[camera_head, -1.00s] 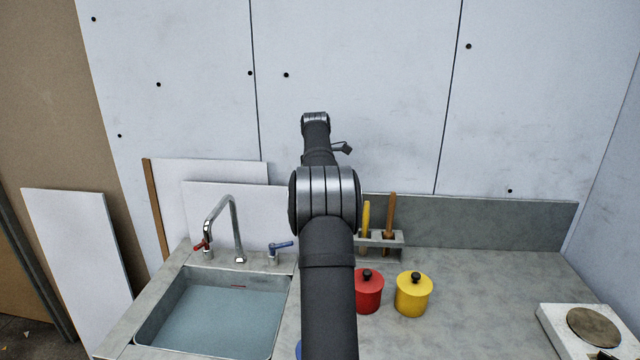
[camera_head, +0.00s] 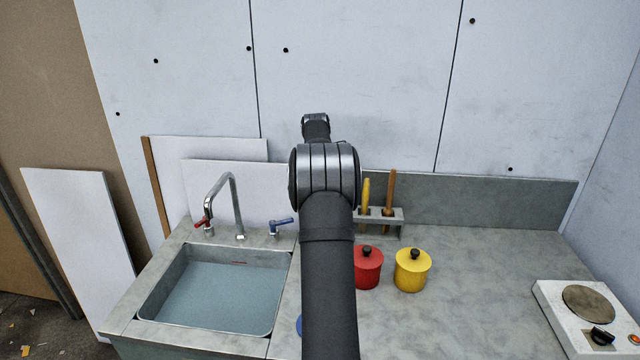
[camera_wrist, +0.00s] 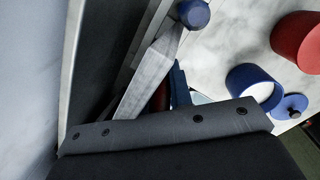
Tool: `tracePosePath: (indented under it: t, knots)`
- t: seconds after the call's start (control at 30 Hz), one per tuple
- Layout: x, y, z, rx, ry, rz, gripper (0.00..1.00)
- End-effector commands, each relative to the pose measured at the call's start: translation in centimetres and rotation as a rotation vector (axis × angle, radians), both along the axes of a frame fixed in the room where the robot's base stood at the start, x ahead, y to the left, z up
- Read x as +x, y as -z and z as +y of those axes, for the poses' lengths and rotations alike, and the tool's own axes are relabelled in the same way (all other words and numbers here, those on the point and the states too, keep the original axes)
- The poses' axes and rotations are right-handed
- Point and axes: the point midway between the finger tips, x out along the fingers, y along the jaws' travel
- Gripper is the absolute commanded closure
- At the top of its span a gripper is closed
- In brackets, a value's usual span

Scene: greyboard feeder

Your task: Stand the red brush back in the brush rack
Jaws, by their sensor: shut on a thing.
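The grey brush rack (camera_head: 394,214) stands against the splashback, just right of my arm. A yellow-handled brush (camera_head: 366,192) and a brown-handled brush (camera_head: 389,190) stand upright in it. My arm covers the rack's left end. In the wrist view, the dark bolted body of my gripper (camera_wrist: 165,125) fills the bottom. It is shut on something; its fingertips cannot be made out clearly. A small dark red patch (camera_wrist: 160,97) beside it fits the red brush, which is mostly hidden. The head view shows neither the gripper nor the red brush.
A red pot (camera_head: 367,268) and a yellow pot (camera_head: 412,270) stand in front of the rack. A blue pot (camera_wrist: 250,88) has its lid (camera_wrist: 291,106) off beside it. The sink (camera_head: 222,290) is left, the hotplate (camera_head: 588,305) far right.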

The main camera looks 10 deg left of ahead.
Motion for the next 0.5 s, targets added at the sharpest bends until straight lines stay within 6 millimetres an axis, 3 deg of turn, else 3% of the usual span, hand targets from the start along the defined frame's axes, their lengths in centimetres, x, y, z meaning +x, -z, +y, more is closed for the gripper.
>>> tracePosePath:
  t: [0.3,0.33,0.43,0.5]
  knots:
    - [0.01,0.08,0.0,0.0,0.0,0.0,1.0]
    - [0.01,0.08,0.0,0.0,0.0,0.0,0.75]
    - [0.0,0.07,0.0,0.0,0.0,0.0,0.55]
    - [0.01,0.07,0.0,0.0,0.0,0.0,0.55]
